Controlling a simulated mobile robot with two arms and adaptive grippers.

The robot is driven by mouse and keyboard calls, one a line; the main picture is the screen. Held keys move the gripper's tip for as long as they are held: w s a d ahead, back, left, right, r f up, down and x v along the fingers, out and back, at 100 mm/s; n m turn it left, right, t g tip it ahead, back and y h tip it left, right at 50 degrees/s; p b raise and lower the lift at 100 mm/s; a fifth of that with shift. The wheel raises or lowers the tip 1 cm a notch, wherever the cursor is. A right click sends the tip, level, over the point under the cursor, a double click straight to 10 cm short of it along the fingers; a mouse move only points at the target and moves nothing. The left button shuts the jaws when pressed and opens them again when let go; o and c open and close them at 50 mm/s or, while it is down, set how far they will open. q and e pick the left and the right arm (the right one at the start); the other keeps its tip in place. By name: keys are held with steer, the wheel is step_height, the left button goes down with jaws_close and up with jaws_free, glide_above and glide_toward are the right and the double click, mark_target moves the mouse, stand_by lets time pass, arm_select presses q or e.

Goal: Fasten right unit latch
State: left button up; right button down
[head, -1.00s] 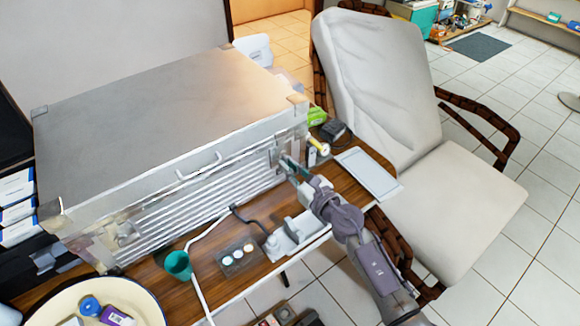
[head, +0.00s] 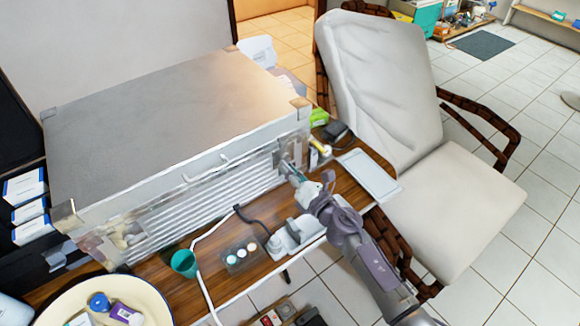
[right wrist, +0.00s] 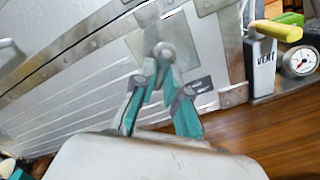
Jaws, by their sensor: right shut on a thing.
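The dental unit (head: 180,110) is a silver metal case with its lid down on a wooden table. Its right latch (right wrist: 165,50) is a metal piece with a round knob on the case's front face, near the right corner. My right gripper (head: 287,168) reaches to this latch from the front. In the right wrist view its teal-lined fingers (right wrist: 160,82) are closed on the latch at the knob, and they hide part of it. The left latch (head: 130,237) shows at the front left of the case. My left gripper is not in view.
A yellow-handled vent valve (right wrist: 275,32) and a gauge (right wrist: 300,62) stand right of the latch. A teal cup (head: 184,263), a small tray with discs (head: 240,257) and a white holder (head: 290,238) stand in front. A chair (head: 430,190) is at the right.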

steer(key=m, duration=0.2)
steer(key=m+p, duration=0.1)
steer(key=m, duration=0.1)
steer(key=shift+s+a+r+m+p, duration=0.15)
steer(key=shift+r+m+p, duration=0.15)
steer(key=shift+r, duration=0.05)
steer(key=m, duration=0.1)
steer(key=m+p, duration=0.1)
steer(key=m, duration=0.2)
steer(key=shift+r+m+p, duration=0.25)
steer(key=shift+m+p, duration=0.1)
steer(key=shift+m, duration=0.05)
steer(key=c, duration=1.2)
jaws_free()
steer(key=shift+s, duration=0.1)
steer(key=v, duration=1.2)
